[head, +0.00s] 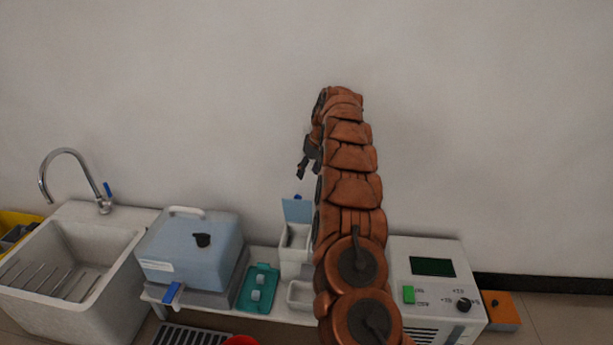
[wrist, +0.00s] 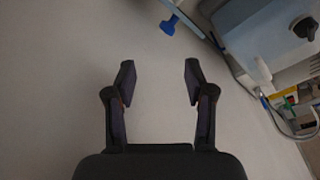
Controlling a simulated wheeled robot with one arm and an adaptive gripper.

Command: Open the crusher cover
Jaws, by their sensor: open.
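A large box with a blue-grey cover (head: 195,250), a white handle on top and a black knob stands left of centre in the head view. It looks like the crusher, with its cover down. A similar blue-grey body with a black knob (wrist: 303,28) is at the upper right of the wrist view. A small white container (head: 295,262) with a raised blue lid (head: 297,210) stands to its right. My gripper (head: 305,166) is raised above and apart from both, against the wall. In the wrist view my gripper (wrist: 160,80) is open and empty.
A sink (head: 95,265) with a tap is at the left. A teal tray (head: 258,288) holds small pale blocks. A white device with a dark screen (head: 433,267) stands right of my arm. My arm hides part of the bench. The wall space above is clear.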

